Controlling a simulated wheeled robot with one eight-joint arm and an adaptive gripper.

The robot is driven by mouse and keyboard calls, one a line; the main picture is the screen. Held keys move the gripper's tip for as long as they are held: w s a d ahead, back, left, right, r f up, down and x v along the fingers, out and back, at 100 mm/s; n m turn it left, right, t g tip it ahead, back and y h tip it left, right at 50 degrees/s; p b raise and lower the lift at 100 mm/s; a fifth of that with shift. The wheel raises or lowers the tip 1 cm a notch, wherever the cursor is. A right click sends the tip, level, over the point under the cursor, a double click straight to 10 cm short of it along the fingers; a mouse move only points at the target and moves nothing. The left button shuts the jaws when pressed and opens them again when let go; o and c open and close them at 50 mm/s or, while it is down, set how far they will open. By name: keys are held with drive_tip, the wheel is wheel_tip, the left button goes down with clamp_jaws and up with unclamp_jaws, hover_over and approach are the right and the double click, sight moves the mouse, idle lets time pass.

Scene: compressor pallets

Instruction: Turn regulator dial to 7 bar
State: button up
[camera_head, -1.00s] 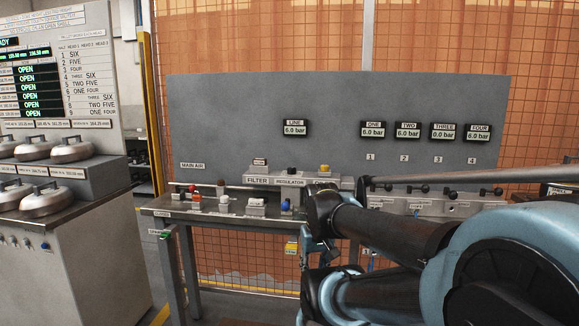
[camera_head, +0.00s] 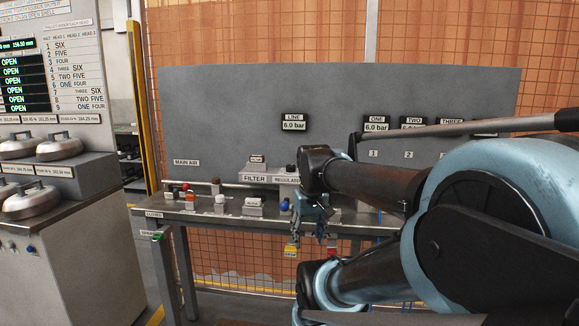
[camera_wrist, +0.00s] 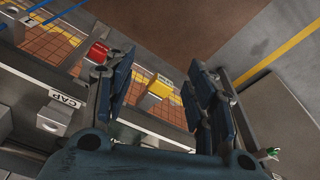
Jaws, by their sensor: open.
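The regulator label (camera_head: 287,180) is on the bench's back ledge, partly covered by my arm. A small dark knob (camera_head: 291,168) shows just above it; its setting is too small to read. The LINE display (camera_head: 293,124) on the grey panel reads 6.0 bar. My gripper (camera_head: 312,237) hangs in front of the bench edge, below and right of the regulator label, apart from it. In the wrist view its two blue fingers (camera_wrist: 162,90) are spread with nothing held. A yellow block (camera_wrist: 160,87) shows beyond the gap between them. The regulator is not identifiable there.
The filter label (camera_head: 254,178) is left of the regulator. Several small coloured fittings stand on the bench top (camera_head: 180,212). The ONE display (camera_head: 376,123) reads 6.0 bar. My arm hides the bench's right side. A cabinet with metal stones (camera_head: 58,147) stands at left.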

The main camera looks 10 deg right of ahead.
drive_tip(key=w+r+n+g, duration=0.1)
drive_tip(key=w+r+n, duration=0.1)
drive_tip(key=w+r, duration=1.45)
wheel_tip(320, 180, up, 14)
drive_tip(key=n+g, duration=0.1)
drive_tip(key=n, duration=0.2)
hover_over(291, 165)
wheel_tip(291, 165, down, 17)
drive_tip(key=shift+f, duration=0.1)
drive_tip(key=shift+c, duration=0.3)
drive_tip(key=c, duration=1)
